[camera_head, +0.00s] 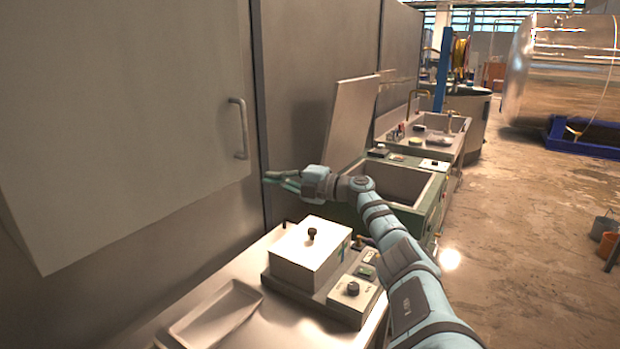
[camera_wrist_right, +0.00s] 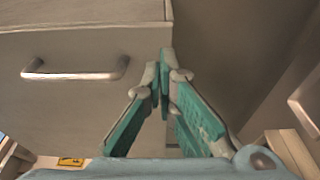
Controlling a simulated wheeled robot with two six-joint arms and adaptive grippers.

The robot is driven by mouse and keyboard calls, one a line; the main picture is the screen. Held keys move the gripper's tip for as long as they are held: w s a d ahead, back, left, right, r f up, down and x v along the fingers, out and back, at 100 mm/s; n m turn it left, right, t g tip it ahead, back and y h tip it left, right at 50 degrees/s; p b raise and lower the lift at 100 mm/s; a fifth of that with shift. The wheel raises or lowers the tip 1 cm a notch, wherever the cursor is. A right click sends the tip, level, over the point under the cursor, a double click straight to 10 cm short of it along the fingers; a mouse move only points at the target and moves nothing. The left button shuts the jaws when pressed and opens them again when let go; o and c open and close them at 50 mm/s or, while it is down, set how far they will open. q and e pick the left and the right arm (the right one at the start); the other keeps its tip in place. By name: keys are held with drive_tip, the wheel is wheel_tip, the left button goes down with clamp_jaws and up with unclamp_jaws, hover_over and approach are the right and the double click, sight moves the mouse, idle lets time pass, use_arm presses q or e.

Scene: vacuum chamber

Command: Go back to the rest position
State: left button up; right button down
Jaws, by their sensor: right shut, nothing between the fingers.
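My right arm comes in from the lower right in the head view. Its right gripper (camera_head: 272,180) is near the lower right edge of a large grey door panel (camera_head: 130,120), just below the panel's handle (camera_head: 238,128). In the right wrist view the fingers of the right gripper (camera_wrist_right: 165,72) meet at their tips, with nothing between them. A grey panel with a bar handle (camera_wrist_right: 75,70) lies beyond the fingers there. Whether the fingers touch any surface cannot be told. My left gripper is not in view.
A bench below the arm holds a white lidded box (camera_head: 310,255), a shallow tray (camera_head: 216,314) and a control box (camera_head: 352,291). Behind are an open chamber with a raised lid (camera_head: 350,118) and a sink (camera_head: 425,125). The floor (camera_head: 530,220) at right is mostly clear, with buckets (camera_head: 605,235).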

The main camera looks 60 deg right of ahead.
drive_tip(key=s+d+b, duration=0.3)
drive_tip(key=s+d, duration=0.1)
drive_tip(key=d, duration=0.1)
drive_tip(key=shift+s+d+f, duration=0.15)
drive_tip(key=shift+s+f, duration=0.05)
drive_tip(key=shift+s, duration=0.2)
drive_tip(key=shift+d, duration=0.1)
